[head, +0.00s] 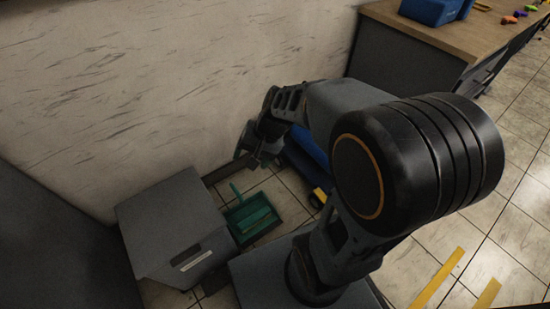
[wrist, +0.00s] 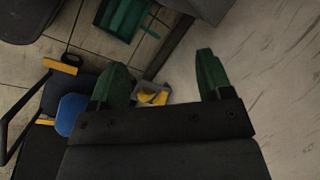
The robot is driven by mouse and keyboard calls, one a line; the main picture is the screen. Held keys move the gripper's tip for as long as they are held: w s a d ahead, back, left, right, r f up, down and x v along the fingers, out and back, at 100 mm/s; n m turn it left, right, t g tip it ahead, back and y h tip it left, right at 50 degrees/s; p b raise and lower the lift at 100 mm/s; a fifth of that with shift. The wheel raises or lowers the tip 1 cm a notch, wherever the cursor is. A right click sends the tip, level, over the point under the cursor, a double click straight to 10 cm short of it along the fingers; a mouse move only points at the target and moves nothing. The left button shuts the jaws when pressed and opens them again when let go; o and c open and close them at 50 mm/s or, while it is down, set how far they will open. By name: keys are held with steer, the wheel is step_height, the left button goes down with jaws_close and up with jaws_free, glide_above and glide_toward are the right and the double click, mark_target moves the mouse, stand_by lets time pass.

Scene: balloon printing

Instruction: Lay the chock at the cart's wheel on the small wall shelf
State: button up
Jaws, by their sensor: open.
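My gripper (wrist: 161,72) is open, with its two green fingers apart and nothing gripped between them. In the head view it (head: 250,152) is beside the wall, partly hidden by my arm. A small yellow wedge-like piece (wrist: 151,98), possibly the chock, shows between the fingers in the wrist view, against a small grey piece. I cannot tell whether that grey piece is the wall shelf, or how far below the fingers it is. A blue cart-like body (head: 305,158) is partly hidden behind my arm; its wheel cannot be made out.
A grey box (head: 165,225) stands by the wall, with a green dustpan-like tray (head: 252,217) beside it on the tiles. Another yellow-and-black piece (head: 318,197) is near the blue body. A wooden-topped workbench (head: 440,35) stands at the back right. The tiled floor at right is mostly clear.

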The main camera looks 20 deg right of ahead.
steer(key=s+d+r+n+t+h, duration=0.1)
steer(key=s+d+r+n+h, duration=0.2)
steer(key=s+d+n+h, duration=0.1)
steer(key=shift+s+r+n+t+h, duration=0.15)
steer(key=shift+s+n+t+h, duration=0.25)
steer(key=shift+s+n, duration=0.55)
steer(key=shift+r, duration=0.1)
